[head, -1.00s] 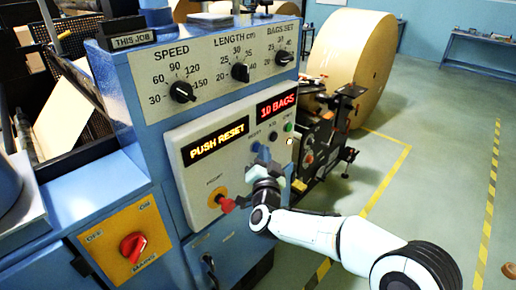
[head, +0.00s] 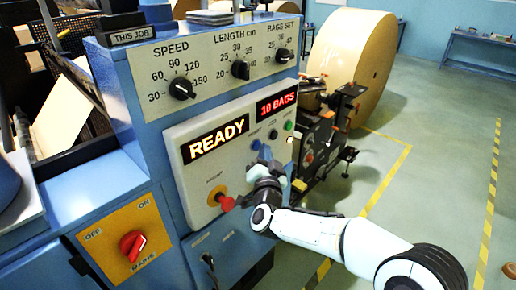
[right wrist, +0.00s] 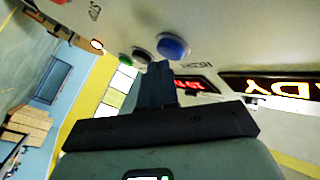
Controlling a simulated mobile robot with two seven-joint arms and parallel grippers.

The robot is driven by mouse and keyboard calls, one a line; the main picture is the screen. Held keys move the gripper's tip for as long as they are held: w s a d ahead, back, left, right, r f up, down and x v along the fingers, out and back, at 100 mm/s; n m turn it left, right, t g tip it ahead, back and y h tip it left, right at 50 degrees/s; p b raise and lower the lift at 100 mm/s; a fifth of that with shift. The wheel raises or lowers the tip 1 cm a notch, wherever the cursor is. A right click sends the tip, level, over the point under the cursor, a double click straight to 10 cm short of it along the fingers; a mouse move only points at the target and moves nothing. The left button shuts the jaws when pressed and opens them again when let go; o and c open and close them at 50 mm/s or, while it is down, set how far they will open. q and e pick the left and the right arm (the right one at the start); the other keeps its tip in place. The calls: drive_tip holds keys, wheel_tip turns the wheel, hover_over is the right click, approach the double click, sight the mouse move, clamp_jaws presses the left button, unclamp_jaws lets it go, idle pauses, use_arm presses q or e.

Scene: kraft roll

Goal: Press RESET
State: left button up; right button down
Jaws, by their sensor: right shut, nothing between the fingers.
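The blue RESET button (head: 256,144) is on the pale panel, left of a dark button (head: 273,134) and a green button (head: 289,126). It shows as a blue cap in the right wrist view (right wrist: 173,46). My right gripper (head: 262,157) is shut and empty, its tips just below the blue button. In the wrist view the shut fingers (right wrist: 157,72) end close by the blue cap; I cannot tell whether they touch it. The left display (head: 218,138) reads READY and the right display (head: 277,104) reads 10 BAGS. My left gripper is not in view.
A red mushroom button (head: 226,203) sticks out below left of my right gripper. Three black dials line the upper panel (head: 215,66). A red MAINS switch (head: 132,245) is at lower left. A large kraft roll (head: 350,65) stands behind. The floor at right is open.

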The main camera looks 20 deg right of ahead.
drive_tip(key=shift+s+d, duration=0.15)
drive_tip(key=shift+s, duration=0.25)
drive_tip(key=s+b, duration=0.1)
drive_tip(key=s+d+b, duration=0.1)
drive_tip(key=s, duration=0.1)
drive_tip(key=s+d+b, duration=0.1)
drive_tip(key=shift+s, duration=0.3)
idle(0.7)
